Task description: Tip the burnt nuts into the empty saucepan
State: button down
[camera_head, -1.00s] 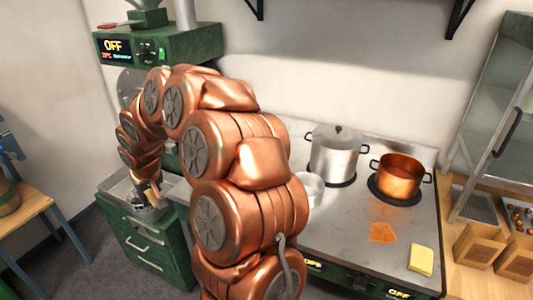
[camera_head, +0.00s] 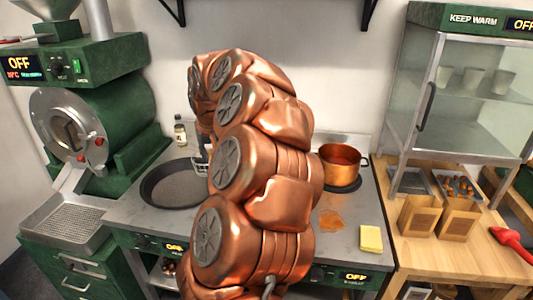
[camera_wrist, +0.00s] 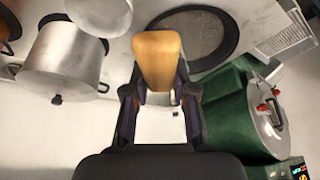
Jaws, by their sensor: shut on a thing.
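My gripper (camera_wrist: 158,98) is shut on a wooden handle (camera_wrist: 157,60) in the wrist view. What the handle belongs to is mostly hidden; a small pale metal piece (camera_head: 200,165) shows beside my arm in the head view. A copper pot (camera_head: 342,162) stands on the right back burner; its contents cannot be made out. In the wrist view a steel pot (camera_wrist: 62,62) and a pale round vessel (camera_wrist: 100,14) are at upper left, apart from the handle. My arm hides both in the head view. I see no burnt nuts.
An orange stain (camera_head: 331,219) and a yellow sponge (camera_head: 371,239) are at the stove's front right. Paper bags (camera_head: 419,216) stand on the wooden counter.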

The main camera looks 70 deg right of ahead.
jog(key=s+d+r+m+g+b, duration=0.1)
jog(key=s+d+m+b, duration=0.3)
jog(key=s, duration=1.1)
jog(key=w+a+f+n+g+h+b, duration=0.2)
jog(key=w+f+n+g+h+b, duration=0.2)
jog(key=w+f+g+h+b, duration=0.2)
jog(key=w+a+f+n+g+h+b, duration=0.3)
jog(key=w+f+g+h+b, duration=0.4)
jog(key=g, duration=0.4)
notch_tip(320, 180, down, 2)
jog(key=shift+a+f+n+h+b, duration=0.15)
jog(key=shift+n+h+b, duration=0.35)
jog(key=shift+n+b, duration=0.3)
dwell(1.3)
jog(key=shift+w+r, duration=0.1)
jog(key=shift+r, duration=0.1)
dwell(0.9)
